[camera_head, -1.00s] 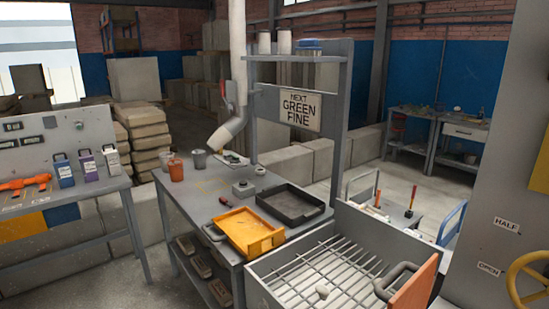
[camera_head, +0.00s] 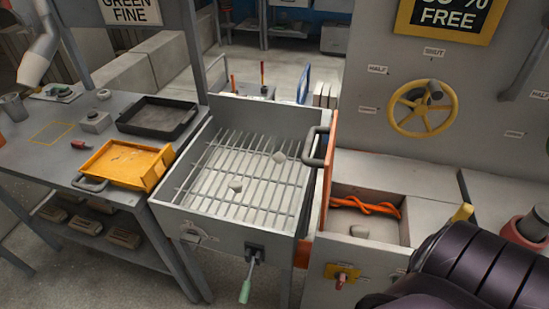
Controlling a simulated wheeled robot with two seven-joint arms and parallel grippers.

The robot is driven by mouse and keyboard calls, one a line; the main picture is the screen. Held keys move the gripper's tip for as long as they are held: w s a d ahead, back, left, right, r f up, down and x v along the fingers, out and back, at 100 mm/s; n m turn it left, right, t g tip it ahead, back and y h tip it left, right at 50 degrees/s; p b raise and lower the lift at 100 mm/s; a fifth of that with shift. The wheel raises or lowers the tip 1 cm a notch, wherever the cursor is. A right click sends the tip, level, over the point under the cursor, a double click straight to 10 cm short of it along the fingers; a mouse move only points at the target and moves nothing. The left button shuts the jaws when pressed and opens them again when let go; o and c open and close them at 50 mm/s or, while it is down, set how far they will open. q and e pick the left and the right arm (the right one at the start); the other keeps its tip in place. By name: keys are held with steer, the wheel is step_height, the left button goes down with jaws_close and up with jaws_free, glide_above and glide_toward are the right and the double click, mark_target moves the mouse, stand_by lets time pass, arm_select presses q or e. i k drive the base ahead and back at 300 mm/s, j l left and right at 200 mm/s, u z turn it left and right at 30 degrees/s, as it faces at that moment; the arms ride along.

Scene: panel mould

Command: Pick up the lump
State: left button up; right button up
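A small grey lump (camera_head: 236,186) rests on the bars of the grate (camera_head: 212,170) in the grey metal box. A second, paler grey lump (camera_head: 278,157) sits further back and to the right on the same grate. A third grey piece (camera_head: 360,231) lies in the open compartment right of the box. I cannot tell from the view which one the task means. A dark arm link of mine fills the lower right corner, and no fingertips show. Neither gripper is in view.
An orange panel (camera_head: 328,170) with a grey handle stands upright at the box's right side. An orange rope (camera_head: 366,206) lies in the compartment. A yellow tray (camera_head: 125,163) and a black tray (camera_head: 157,117) are on the left table. A yellow wheel (camera_head: 422,108) is on the wall.

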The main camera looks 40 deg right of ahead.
mark_target(358, 231)
steer(key=i+j+z, duration=0.15)
steer(key=j+z, duration=0.25)
steer(key=i+j+z, duration=0.1)
steer(key=j+z, duration=0.15)
steer(key=z, duration=0.2)
steer(key=j+z, duration=0.4)
steer(key=z, duration=1)
steer(key=i+l+u, duration=0.1)
steer(key=l, duration=0.2)
steer(key=i+l+u, duration=0.25)
steer(key=l, duration=0.4)
steer(key=i+l+u, duration=0.1)
steer(key=l, duration=0.25)
steer(key=i, duration=0.1)
